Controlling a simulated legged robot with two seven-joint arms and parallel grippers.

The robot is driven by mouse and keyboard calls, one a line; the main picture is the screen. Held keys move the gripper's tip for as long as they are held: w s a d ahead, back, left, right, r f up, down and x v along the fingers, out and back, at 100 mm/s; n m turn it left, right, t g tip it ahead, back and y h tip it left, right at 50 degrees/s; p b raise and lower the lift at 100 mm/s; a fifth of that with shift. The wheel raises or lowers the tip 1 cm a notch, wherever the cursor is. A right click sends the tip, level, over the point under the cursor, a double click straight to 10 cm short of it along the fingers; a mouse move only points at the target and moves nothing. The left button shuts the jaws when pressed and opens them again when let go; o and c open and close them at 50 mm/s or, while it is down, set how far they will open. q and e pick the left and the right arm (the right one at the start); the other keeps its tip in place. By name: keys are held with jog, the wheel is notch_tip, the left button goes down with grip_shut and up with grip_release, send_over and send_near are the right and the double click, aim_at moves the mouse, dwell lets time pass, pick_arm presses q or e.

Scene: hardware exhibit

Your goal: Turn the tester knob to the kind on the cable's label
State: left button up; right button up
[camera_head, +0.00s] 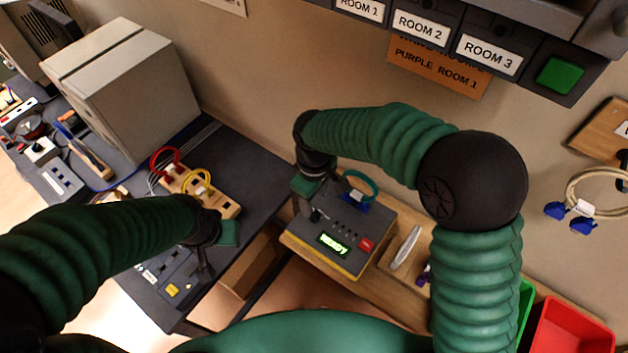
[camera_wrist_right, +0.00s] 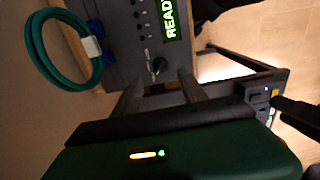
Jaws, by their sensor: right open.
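The tester (camera_head: 340,262) is a grey box with a lit green READY display (camera_head: 333,244) and a red button (camera_head: 365,244). Its black knob (camera_wrist_right: 158,66) sits just beyond the fingertips of my right gripper (camera_wrist_right: 158,86), roughly between them. That gripper is open and empty; in the head view my right gripper (camera_head: 313,204) hangs over the tester's left side. A teal cable loop (camera_head: 362,186) is at the tester's back edge. Its white label (camera_wrist_right: 91,47) shows in the wrist view, but its writing is unreadable. My left gripper (camera_head: 204,262) is over the dark bench; its finger gap is unclear.
A wooden block with red and yellow cables (camera_head: 222,205) stands on the dark bench (camera_head: 255,160) at left, beside a beige box (camera_head: 125,85). A white object (camera_head: 406,247) lies right of the tester. Red and green bins (camera_head: 572,330) are at lower right.

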aim_at(314, 213)
pick_arm(q)
jog(key=shift+f, duration=0.35)
pick_arm(e)
notch_tip(314, 213, up, 10)
